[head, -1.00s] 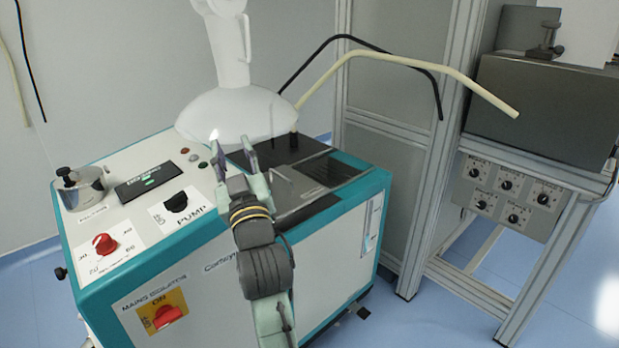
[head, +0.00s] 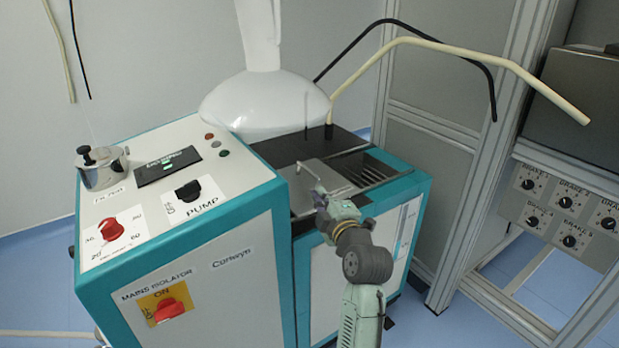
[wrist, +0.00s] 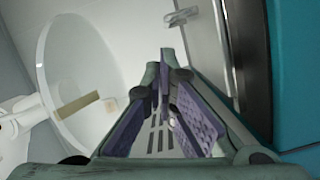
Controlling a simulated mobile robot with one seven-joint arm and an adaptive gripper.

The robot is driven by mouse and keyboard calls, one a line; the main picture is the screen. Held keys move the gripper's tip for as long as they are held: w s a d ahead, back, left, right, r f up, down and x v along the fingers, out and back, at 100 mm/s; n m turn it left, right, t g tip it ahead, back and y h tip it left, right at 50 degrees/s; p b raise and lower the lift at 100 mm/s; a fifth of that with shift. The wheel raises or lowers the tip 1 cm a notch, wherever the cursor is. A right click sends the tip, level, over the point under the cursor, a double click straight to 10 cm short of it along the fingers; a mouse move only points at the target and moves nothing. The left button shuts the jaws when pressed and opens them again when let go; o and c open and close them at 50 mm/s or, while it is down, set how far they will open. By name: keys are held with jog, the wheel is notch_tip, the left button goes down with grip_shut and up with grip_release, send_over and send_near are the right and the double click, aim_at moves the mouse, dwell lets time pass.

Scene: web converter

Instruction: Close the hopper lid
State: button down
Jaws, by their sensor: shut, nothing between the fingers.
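The hopper lid, a flat grey metal plate (head: 310,187) with a thin bar handle (head: 324,184), lies on the right part of the machine top. A dark slotted opening (head: 372,168) shows uncovered to its right. My gripper (head: 321,198) is at the front edge of the lid, close to the handle; whether it touches is unclear. In the wrist view, my purple-padded fingers (wrist: 166,62) come together at the tips with nothing between them. The lid plate (wrist: 203,40) and its handle (wrist: 182,16) show just beyond and right of the fingertips.
A white hood (head: 265,105) hangs low over the back of the machine. The control panel with the pump knob (head: 188,190) and red knob (head: 112,229) is to the left. A cream hose (head: 450,48) and black hose (head: 400,24) arch behind. A metal frame (head: 478,150) stands at right.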

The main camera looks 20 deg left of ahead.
jog(key=shift+w+a+f+n, duration=0.2)
jog(key=shift+f+n, duration=0.1)
jog(key=shift+n, duration=0.3)
jog(key=p, duration=0.3)
send_over(307, 195)
jog(key=shift+a+f, duration=0.1)
jog(key=shift+f, duration=0.15)
